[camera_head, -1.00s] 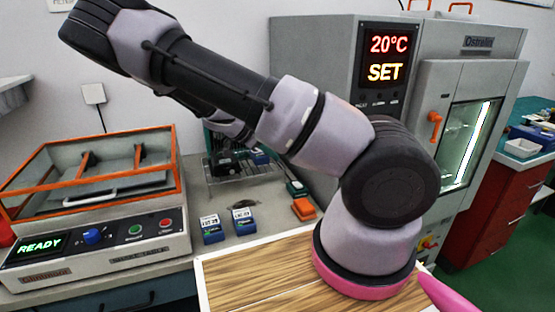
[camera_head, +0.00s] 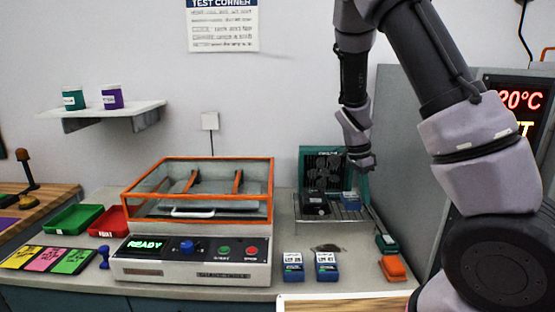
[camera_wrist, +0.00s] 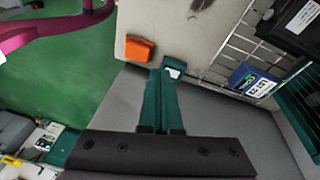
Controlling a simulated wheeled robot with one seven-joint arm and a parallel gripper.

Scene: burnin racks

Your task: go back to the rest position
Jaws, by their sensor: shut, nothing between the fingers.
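My gripper shows in the wrist view (camera_wrist: 166,100) with its teal fingers together and nothing held between them. In the head view my arm reaches down from the top right, and its end is near a teal-backed rack (camera_head: 362,184) at the back of the bench. The fingertips are hard to pick out there against dark items. The orange block also shows just beyond the fingers in the wrist view (camera_wrist: 140,48).
A shaker with an orange-framed lid (camera_head: 198,225) reads READY. Two blue labelled modules (camera_head: 293,266) (camera_head: 326,266) stand beside it. A grey chamber (camera_head: 408,130) bounds the right. Red (camera_head: 108,222) and green (camera_head: 72,218) trays lie left. A shelf (camera_head: 105,110) holds two jars.

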